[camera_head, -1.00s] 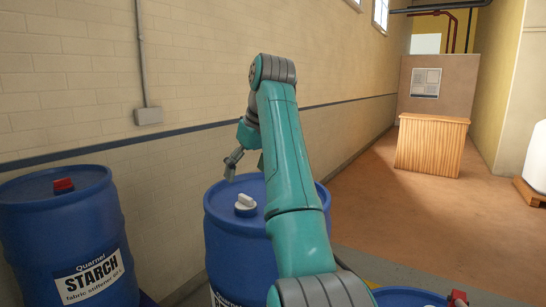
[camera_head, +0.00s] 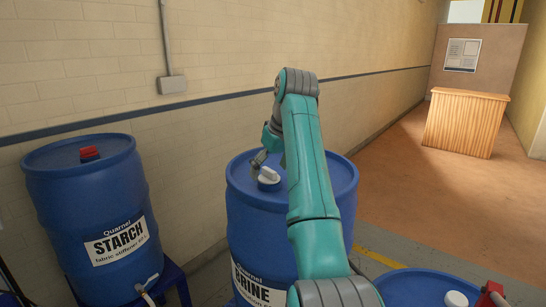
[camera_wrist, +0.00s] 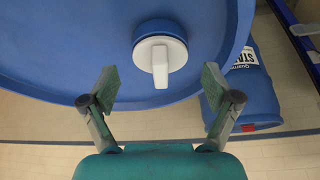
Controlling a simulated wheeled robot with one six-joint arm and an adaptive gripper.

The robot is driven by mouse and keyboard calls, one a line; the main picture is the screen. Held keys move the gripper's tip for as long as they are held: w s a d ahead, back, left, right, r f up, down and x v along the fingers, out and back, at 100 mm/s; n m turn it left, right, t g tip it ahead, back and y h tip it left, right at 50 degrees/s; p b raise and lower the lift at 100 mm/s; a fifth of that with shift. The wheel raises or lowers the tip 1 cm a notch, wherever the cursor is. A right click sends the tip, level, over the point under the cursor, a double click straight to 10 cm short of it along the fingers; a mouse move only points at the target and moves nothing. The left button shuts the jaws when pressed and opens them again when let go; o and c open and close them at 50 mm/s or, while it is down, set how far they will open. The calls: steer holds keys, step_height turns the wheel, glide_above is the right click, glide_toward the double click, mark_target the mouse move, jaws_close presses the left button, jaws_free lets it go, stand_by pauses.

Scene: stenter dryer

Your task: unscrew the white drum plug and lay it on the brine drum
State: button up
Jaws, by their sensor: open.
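The white drum plug (camera_head: 268,176) sits on top of the blue brine drum (camera_head: 262,245), near the left side of its lid. In the wrist view the plug (camera_wrist: 161,58) shows as a round white cap with a raised bar handle, seated in the lid (camera_wrist: 60,50). My gripper (camera_wrist: 160,84) is open, its two fingers spread to either side below the plug in that picture, apart from it and empty. In the head view my gripper (camera_head: 262,160) is close beside the plug, partly hidden behind my arm.
A blue starch drum (camera_head: 105,205) with a red plug (camera_head: 89,152) stands at the left on a blue stand. Another blue drum (camera_head: 405,290) stands at lower right. The brick wall (camera_head: 220,60) runs close behind the drums. A wooden counter (camera_head: 464,125) stands far right.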

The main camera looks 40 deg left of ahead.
steer(key=shift+a+f, duration=0.2)
steer(key=shift+f, duration=0.25)
steer(key=c, duration=1.3)
steer(key=n+g, duration=0.1)
steer(key=n, duration=0.1)
steer(key=shift+r+n, duration=0.1)
steer(key=shift+n, duration=0.3)
steer(key=shift+c, duration=0.2)
steer(key=shift+n+g, duration=0.6)
steer(key=shift+n, duration=0.6)
